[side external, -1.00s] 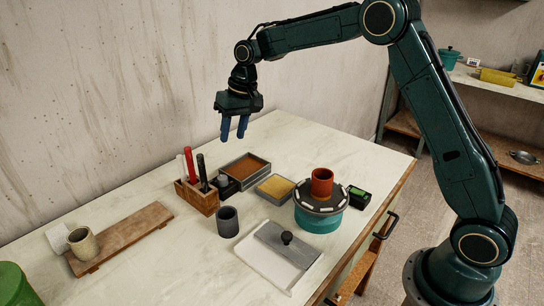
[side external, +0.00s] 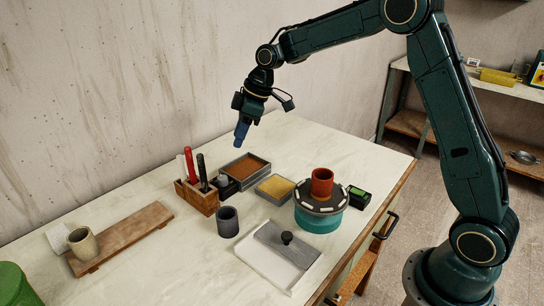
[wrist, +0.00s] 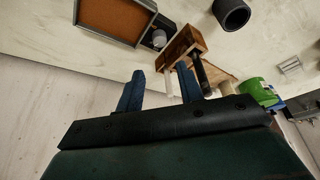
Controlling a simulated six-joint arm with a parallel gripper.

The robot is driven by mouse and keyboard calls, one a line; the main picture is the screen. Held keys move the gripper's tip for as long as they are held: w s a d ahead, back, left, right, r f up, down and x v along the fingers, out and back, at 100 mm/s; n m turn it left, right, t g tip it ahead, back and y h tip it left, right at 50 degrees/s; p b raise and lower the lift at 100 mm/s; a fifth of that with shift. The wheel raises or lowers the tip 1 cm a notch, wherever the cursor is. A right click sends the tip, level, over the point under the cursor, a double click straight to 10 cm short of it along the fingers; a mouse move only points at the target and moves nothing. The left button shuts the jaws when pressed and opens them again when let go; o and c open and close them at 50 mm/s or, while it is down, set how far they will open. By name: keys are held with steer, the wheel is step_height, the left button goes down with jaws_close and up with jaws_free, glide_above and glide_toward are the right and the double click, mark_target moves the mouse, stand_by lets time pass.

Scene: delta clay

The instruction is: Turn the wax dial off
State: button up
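My gripper (side external: 242,136) is in the air above the back of the table, its blue fingers pointing down. In the wrist view my gripper (wrist: 160,70) has its two fingers apart with nothing between them. No dial is clearly marked as the wax dial. A small black unit with a grey-white cylindrical top (side external: 223,183) stands between the wooden tool holder and the brown-filled tray; its top also shows in the wrist view (wrist: 158,38). A black box with a green display (side external: 358,196) stands right of the turntable. I cannot tell which carries the dial, or its setting.
The wooden holder (side external: 204,200) has upright red, black and white sticks. Nearby are the brown-filled tray (side external: 262,161), a yellow-filled tray (side external: 275,188), a dark cup (side external: 228,224) and a teal turntable (side external: 318,222) bearing a red-brown pot (side external: 321,182). The back right tabletop is clear.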

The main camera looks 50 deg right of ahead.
mark_target(222, 177)
steer(key=shift+f, duration=0.1)
steer(key=x, duration=1.3)
steer(key=shift+w+f, duration=0.1)
steer(key=shift+f, duration=0.25)
steer(key=c, duration=0.7)
